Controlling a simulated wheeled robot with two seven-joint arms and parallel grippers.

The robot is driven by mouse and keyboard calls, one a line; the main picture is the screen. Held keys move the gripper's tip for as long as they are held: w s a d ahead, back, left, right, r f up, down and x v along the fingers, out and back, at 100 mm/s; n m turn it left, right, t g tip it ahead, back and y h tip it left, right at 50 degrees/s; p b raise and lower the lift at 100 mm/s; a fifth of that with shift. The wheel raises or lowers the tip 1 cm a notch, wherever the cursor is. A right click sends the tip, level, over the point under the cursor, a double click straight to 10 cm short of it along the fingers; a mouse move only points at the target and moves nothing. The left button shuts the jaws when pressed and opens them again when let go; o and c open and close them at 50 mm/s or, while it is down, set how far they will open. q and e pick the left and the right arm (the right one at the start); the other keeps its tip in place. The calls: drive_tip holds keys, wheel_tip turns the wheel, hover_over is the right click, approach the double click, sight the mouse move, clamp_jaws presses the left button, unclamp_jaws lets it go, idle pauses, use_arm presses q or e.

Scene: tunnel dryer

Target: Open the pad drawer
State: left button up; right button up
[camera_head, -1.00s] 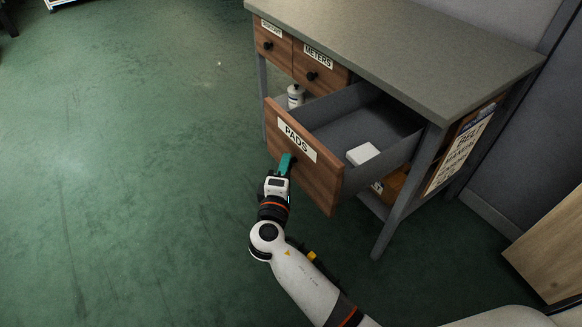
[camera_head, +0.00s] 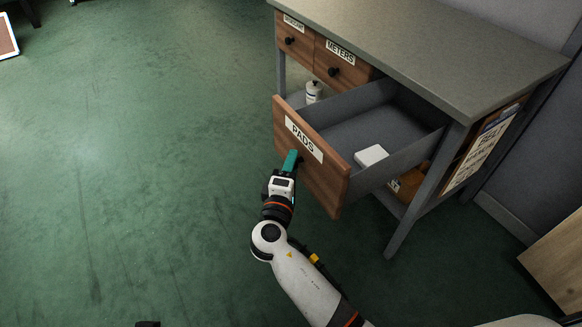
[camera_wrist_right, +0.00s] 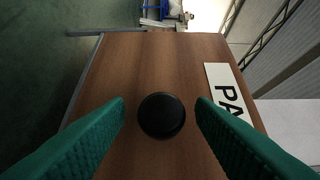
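The pad drawer (camera_head: 322,182), with a wooden front labelled PADS, stands far out of the desk, showing its grey inside. A white box (camera_head: 371,155) lies in it. My right gripper (camera_head: 291,157) is at the drawer front, below the label's left part. In the right wrist view, the drawer's round black knob (camera_wrist_right: 161,116) lies between the two green fingers of the right gripper (camera_wrist_right: 161,101). The fingers are apart, with a visible gap on each side of the knob. The head view does not show the knob clearly.
The desk (camera_head: 430,50) has a grey top and two smaller closed drawers, one labelled METERS (camera_head: 340,68). A white bottle (camera_head: 313,91) stands on the shelf below. A wooden panel (camera_head: 555,255) is at the right edge.

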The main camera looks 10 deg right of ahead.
use_arm(q)
drive_tip(key=shift+x, duration=1.05)
use_arm(e)
drive_tip(key=v, duration=1.2)
use_arm(q)
drive_tip(key=shift+d, duration=0.1)
